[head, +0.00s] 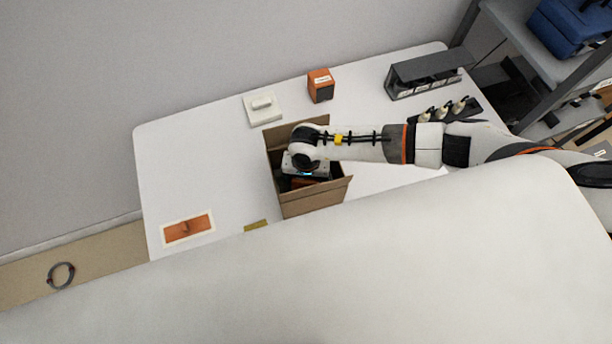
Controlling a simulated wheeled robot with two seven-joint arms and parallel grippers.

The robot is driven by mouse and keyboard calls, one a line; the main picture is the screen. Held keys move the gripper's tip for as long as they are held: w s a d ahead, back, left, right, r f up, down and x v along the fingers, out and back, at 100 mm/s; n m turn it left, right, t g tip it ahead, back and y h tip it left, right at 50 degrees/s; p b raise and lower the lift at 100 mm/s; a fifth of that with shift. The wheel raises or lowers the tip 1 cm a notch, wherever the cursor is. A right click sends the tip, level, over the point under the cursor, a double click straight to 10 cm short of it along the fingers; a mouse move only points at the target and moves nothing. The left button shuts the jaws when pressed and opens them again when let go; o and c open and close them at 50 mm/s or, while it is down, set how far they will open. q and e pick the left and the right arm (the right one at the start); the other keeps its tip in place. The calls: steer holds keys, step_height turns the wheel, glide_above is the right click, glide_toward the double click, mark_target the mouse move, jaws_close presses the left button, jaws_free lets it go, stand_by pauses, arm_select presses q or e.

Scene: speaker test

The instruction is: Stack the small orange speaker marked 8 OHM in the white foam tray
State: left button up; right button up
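An orange and black box-shaped speaker (320,85) stands upright at the back of the white table (215,150). Something orange shows in the box under the gripper. The fingertips are hidden, so I cannot tell whether they hold it. A white square piece with a raised bar (262,109) lies left of the speaker; I cannot tell if it is the foam tray. My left gripper is out of view.
A white-bordered orange card (188,229) lies at the table's front left. A dark grey rack (428,72) and a black holder with pale-topped pieces (447,110) are at the right. Grey shelving (525,50) stands beyond.

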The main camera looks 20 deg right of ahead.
steer(key=shift+r+p, duration=0.5)
steer(key=shift+p, duration=0.05)
steer(key=shift+r+b, duration=0.25)
steer(key=shift+b, duration=0.1)
step_height(320, 180, up, 11)
steer(key=b, duration=0.3)
steer(key=shift+r, duration=0.1)
